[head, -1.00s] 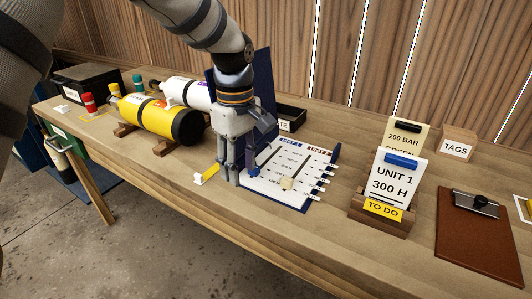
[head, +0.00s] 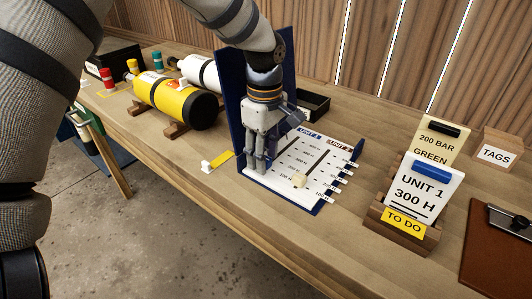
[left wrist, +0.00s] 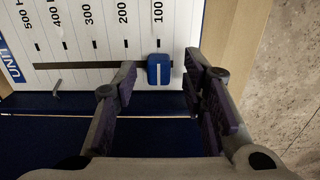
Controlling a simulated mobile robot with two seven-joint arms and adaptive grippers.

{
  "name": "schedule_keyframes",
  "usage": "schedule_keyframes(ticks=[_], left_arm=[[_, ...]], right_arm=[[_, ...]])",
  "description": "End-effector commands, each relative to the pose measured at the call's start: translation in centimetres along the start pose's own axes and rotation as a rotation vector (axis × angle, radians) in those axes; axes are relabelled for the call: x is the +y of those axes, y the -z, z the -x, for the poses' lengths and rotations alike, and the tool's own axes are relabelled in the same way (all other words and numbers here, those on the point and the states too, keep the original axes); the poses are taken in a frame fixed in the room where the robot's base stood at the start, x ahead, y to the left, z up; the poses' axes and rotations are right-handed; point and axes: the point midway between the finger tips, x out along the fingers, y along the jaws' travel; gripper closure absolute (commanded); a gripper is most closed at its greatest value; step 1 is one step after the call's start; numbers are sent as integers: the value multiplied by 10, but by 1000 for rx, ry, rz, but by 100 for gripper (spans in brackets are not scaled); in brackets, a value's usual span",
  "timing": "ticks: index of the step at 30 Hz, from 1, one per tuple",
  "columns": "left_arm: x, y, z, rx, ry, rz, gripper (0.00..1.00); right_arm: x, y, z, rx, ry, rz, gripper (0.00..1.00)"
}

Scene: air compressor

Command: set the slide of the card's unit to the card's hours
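The hour board (head: 285,184) lies on the bench, with a UNIT 1 and a UNIT 2 scale. The blue UNIT 1 slide (left wrist: 159,70) sits in its slot near the 100 mark in the left wrist view. My left gripper (head: 257,170) is over the board's left side and hides that slide in the head view. In the left wrist view its open fingers (left wrist: 160,72) stand on both sides of the slide, with gaps. The cream UNIT 2 slide (head: 299,181) is at the low end of its scale. The front card (head: 428,190) reads UNIT 1, 300 H.
A dark blue upright panel (head: 233,105) stands beside the gripper. The card stand (head: 398,236) is at the right, with a 200 BAR GREEN card (head: 437,142) behind. A yellow cylinder (head: 176,100) lies at the left. A brown clipboard (head: 488,250) is at the far right.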

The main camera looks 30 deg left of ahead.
Motion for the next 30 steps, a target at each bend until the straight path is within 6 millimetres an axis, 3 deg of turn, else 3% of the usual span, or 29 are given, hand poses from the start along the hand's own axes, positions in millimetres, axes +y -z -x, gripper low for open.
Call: schedule_keyframes(ticks=[7, 12, 13, 20, 30], left_arm=[[0, 0, -1, 0, -3, -1, 62], [0, 0, -1, 0, -2, -1, 98], [0, 0, -1, 0, -2, -1, 100], [5, 0, -2, 3, 0, -1, 100], [62, 1, -6, 3, 3, 0, 100]], right_arm=[[0, 0, 0, 1, 0, 0, 60], [0, 0, 0, 1, 0, 0, 60], [0, 0, 0, 1, 0, 0, 60], [0, -1, -2, -7, 0, 0, 60], [1, -18, -29, -85, -4, 1, 60]])
